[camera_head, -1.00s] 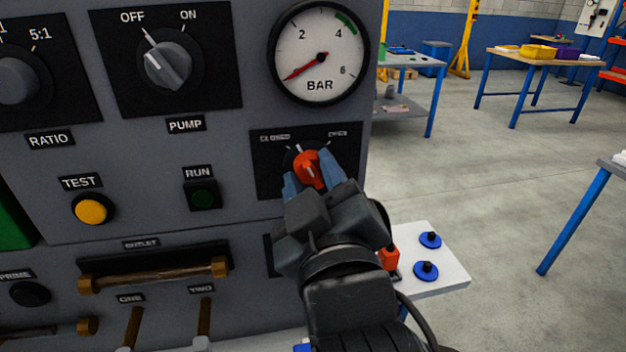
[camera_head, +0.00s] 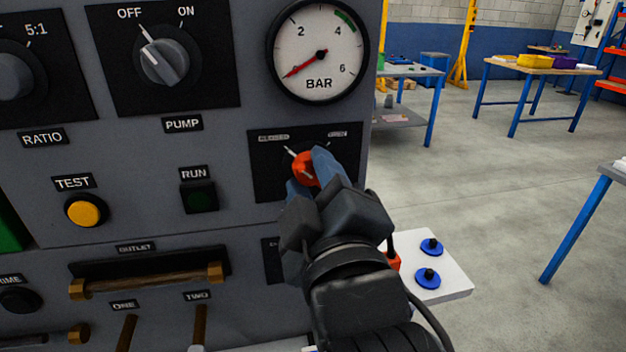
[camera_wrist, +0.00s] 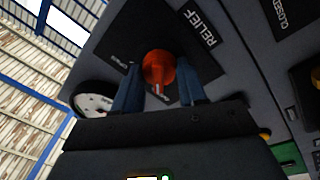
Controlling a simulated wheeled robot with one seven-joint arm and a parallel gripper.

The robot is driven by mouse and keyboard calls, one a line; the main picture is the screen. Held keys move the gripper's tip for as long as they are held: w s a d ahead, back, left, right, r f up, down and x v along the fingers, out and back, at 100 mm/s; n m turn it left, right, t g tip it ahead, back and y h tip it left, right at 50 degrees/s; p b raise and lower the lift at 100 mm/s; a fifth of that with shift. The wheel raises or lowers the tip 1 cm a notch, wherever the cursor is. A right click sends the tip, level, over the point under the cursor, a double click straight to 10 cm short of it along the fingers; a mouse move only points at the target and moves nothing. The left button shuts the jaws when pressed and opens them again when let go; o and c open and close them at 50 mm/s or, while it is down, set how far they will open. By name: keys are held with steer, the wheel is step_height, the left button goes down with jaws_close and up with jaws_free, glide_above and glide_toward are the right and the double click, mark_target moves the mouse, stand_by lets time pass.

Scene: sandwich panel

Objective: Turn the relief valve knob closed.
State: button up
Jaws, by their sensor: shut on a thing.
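The red relief valve knob (camera_head: 303,172) sits on a black plate on the grey panel, below the pressure gauge. My gripper hides part of the knob and plate.
The pressure gauge (camera_head: 318,52) reads near its low end. The PUMP knob (camera_head: 163,62) points toward OFF. The outlet handle (camera_head: 145,281) juts out at lower left. A white shelf (camera_head: 442,288) with blue discs stands at lower right. Open floor lies to the right.

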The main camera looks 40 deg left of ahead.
steer(key=o, duration=1)
steer(key=shift+o, duration=0.2)
steer(key=r+b+v, duration=0.1)
steer(key=v, duration=0.6)
steer(key=shift+s+d+f+b, duration=0.25)
steer(key=shift+d+f+b, duration=0.05)
steer(key=shift+f, duration=0.2)
